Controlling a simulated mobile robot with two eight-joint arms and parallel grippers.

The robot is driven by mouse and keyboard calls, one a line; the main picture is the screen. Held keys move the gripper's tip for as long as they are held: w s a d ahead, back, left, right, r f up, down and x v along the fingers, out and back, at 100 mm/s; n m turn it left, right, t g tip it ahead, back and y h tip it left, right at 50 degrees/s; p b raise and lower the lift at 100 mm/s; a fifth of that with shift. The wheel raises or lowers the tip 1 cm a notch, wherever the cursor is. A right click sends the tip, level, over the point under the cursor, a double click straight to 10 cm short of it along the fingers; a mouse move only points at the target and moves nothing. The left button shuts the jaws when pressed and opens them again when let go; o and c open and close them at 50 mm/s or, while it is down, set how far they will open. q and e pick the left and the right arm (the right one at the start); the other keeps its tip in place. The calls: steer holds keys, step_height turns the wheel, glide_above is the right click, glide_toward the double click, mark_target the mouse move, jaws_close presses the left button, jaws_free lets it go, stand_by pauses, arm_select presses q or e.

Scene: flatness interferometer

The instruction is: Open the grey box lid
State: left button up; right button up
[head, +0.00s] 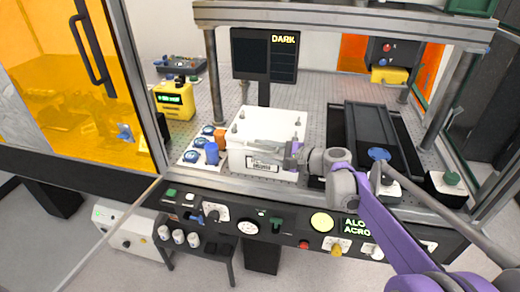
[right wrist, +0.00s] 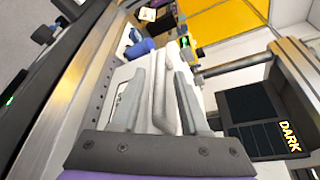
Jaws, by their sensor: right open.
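The pale grey box (head: 263,163) stands left of centre on the perforated table, with a label on its front. Its light lid (head: 270,122) lies flat on top and looks closed. My right gripper (head: 240,146) reaches in from the right, low over the box's front top edge. In the right wrist view, its open fingers (right wrist: 160,76) point along the box, with a pale bar-like shape between them. I cannot tell whether they touch it. The fingers and wrist hide part of the box's front edge. My left gripper is not in view.
A dark tray (head: 365,125) lies to the right. A screen reading DARK (head: 284,58) is behind. Metal posts and a control panel (head: 262,222) border the space.

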steer(key=shift+w+a+f, duration=0.15)
steer(key=shift+w+a, duration=0.15)
steer(key=shift+a, duration=0.1)
steer(key=shift+c, duration=0.2)
jaws_close()
stand_by(1.1)
